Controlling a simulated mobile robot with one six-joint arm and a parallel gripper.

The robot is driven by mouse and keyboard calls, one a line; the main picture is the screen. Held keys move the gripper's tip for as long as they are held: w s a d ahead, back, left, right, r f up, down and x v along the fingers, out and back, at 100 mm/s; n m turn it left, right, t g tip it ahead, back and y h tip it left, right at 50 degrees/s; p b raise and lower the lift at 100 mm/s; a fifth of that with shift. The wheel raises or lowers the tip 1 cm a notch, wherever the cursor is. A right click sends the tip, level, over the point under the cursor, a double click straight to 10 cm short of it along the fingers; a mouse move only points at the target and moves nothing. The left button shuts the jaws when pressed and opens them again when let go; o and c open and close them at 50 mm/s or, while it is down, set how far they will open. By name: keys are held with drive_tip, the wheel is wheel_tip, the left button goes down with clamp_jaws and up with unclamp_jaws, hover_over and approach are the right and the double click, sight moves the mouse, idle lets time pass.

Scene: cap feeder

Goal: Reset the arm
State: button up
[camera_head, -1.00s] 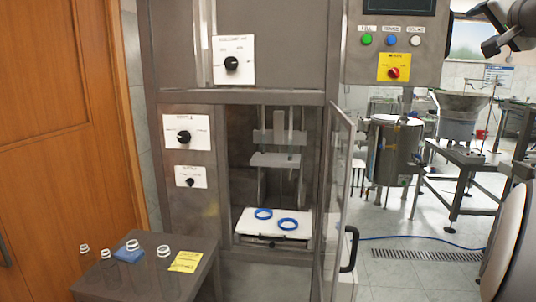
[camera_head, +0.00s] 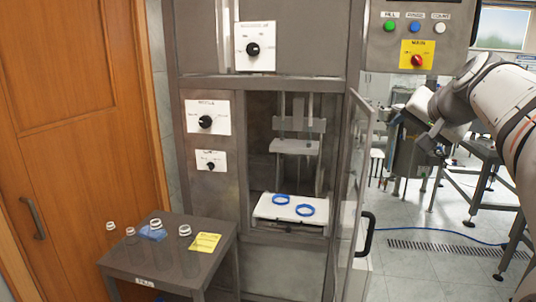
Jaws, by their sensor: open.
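My arm (camera_head: 500,95) comes in from the right edge, bent, with its end pointing down and left. My gripper (camera_head: 436,143) is small and dark at the arm's end, in front of the room behind the machine. It is open, and I see nothing held in it. It hangs to the right of the machine's open glass door (camera_head: 356,190), apart from the machine and the side table.
The grey machine holds a white plate (camera_head: 270,211) with two blue rings (camera_head: 281,199). A side table (camera_head: 178,262) at lower left carries clear bottles with white caps, a blue cloth (camera_head: 152,233) and a yellow note (camera_head: 204,243). The door handle (camera_head: 366,235) sticks out right.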

drive_tip(key=s+a+f+n+g, duration=0.1)
drive_tip(key=s+a+f+g, duration=0.1)
drive_tip(key=s+a+f, duration=0.3)
drive_tip(key=s+a+f+n+g+y, duration=0.15)
drive_tip(key=a+f, duration=0.25)
drive_tip(key=f, duration=0.4)
drive_tip(key=s+a+f+n+g+h, duration=0.1)
drive_tip(key=s+a+f+n+g, duration=0.1)
drive_tip(key=s+a+f, duration=0.3)
drive_tip(key=s+a+f+n+g+b, duration=0.1)
drive_tip(key=s+f, duration=0.4)
drive_tip(key=f, duration=0.3)
drive_tip(key=s+a+f+n+g+b, duration=0.1)
drive_tip(key=s+f+n+g, duration=0.1)
drive_tip(key=s+f, duration=0.4)
wheel_tip(320, 180, down, 2)
drive_tip(key=shift+s+f+b, duration=0.15)
drive_tip(key=shift+s+b, duration=0.1)
drive_tip(key=shift+b, duration=0.05)
drive_tip(key=shift+c, duration=0.5)
